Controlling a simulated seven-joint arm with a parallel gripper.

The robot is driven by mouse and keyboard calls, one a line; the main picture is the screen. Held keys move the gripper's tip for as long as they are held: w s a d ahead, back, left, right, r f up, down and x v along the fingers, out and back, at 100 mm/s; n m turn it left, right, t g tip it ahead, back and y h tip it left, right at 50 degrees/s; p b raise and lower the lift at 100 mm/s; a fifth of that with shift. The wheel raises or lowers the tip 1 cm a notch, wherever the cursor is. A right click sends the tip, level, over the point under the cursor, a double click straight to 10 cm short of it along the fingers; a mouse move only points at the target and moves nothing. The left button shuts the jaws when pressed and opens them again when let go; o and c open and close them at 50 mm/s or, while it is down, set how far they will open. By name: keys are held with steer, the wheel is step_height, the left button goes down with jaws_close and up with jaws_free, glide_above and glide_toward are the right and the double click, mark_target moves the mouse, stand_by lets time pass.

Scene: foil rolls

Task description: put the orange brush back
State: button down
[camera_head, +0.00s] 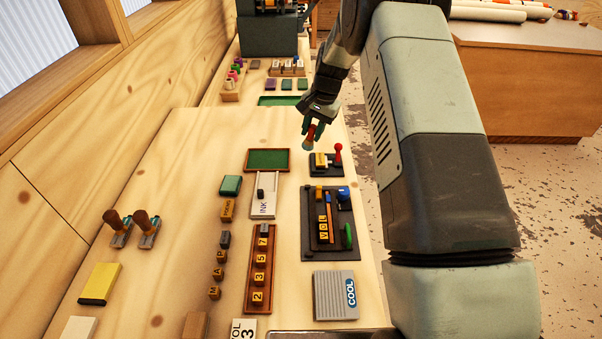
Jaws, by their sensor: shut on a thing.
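My gripper (313,124) is at the upper middle of the head view, over the right part of the bench. It is shut on a small brush (309,138) with an orange-brown body and a blue-grey lower end. The brush hangs tilted and appears to be above the bench top. Just below and right of it in the picture is a dark tray (318,172) with a yellow block and a red-knobbed peg (338,153). The fingers hide part of the brush.
A larger dark tray (317,249) holds a yellow lettered block, a blue piece and a green piece. A green pad (267,160), an ink box (263,206) and a wooden rack of number blocks (260,297) lie left of it.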

steer(key=s+a+n+g+h, duration=0.1)
steer(key=s+a+n+h, duration=0.1)
steer(key=s+a+n, duration=0.3)
steer(key=shift+n, duration=0.6)
steer(key=shift+w+a+f, duration=0.1)
steer(key=shift+a+f, duration=0.05)
steer(key=shift+f, duration=1.6)
steer(key=shift+w+a+f, duration=0.15)
steer(key=shift+a+f, duration=0.05)
steer(key=shift+f, duration=1.55)
steer(key=shift+w+a+f, duration=0.1)
steer(key=shift+a+f, duration=0.05)
steer(key=shift+f, duration=1.6)
steer(key=shift+f, duration=0.1)
steer(key=c, duration=0.8)
jaws_free()
